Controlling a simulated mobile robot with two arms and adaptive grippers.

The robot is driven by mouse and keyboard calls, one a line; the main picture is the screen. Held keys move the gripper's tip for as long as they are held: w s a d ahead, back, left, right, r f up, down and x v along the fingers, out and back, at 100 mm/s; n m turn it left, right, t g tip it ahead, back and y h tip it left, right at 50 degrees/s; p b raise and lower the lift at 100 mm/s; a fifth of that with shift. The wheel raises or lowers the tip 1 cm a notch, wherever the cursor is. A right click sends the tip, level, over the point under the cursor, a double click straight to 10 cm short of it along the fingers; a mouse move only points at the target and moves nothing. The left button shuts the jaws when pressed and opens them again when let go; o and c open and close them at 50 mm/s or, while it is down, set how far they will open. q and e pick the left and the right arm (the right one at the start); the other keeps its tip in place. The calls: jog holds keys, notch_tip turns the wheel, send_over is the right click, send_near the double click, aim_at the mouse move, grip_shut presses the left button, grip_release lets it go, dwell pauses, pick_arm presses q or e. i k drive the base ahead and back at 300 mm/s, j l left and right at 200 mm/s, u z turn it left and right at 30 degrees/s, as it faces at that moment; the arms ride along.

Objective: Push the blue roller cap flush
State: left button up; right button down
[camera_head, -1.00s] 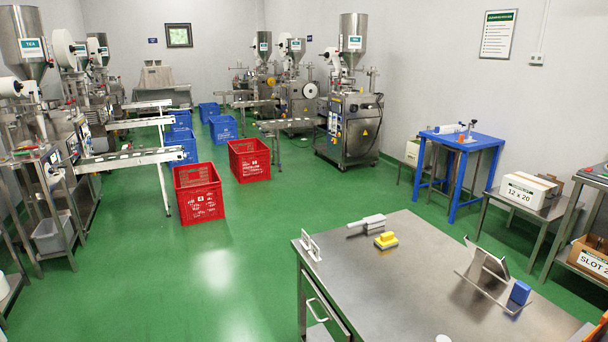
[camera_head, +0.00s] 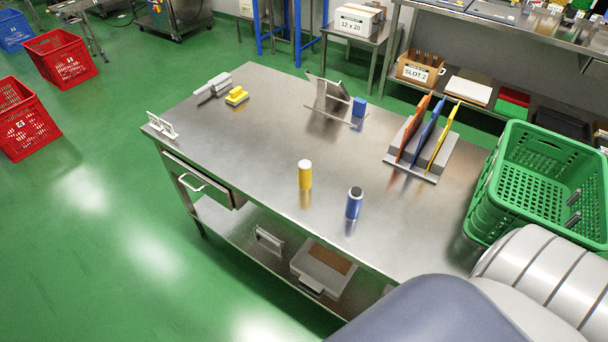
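A blue roller (camera_head: 354,203) with a dark top stands upright near the table's front edge. Whether its cap sits flush is too small to tell. A yellow roller (camera_head: 305,174) stands upright to its left. Two dark grey tips in front of the green crate look like the fingers of my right gripper (camera_head: 573,210); they are apart, with nothing seen between them. The rest of that gripper is hidden behind my arm. It is well to the right of the blue roller. My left gripper is not in view.
The steel table (camera_head: 250,150) also bears a rack with coloured boards (camera_head: 425,140), a blue block (camera_head: 359,106), a metal stand (camera_head: 330,95), a yellow block (camera_head: 237,96) and a grey tool (camera_head: 212,84). A green crate (camera_head: 500,175) stands at the right. The table's left middle is clear.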

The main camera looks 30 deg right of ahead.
aim_at(355, 191)
jog(key=l+z, duration=0.1)
jog(key=z, duration=0.3)
jog(key=l+z, duration=0.1)
jog(key=z, duration=0.35)
jog(key=l+z, duration=0.1)
jog(key=z, duration=0.3)
jog(key=k, duration=0.05)
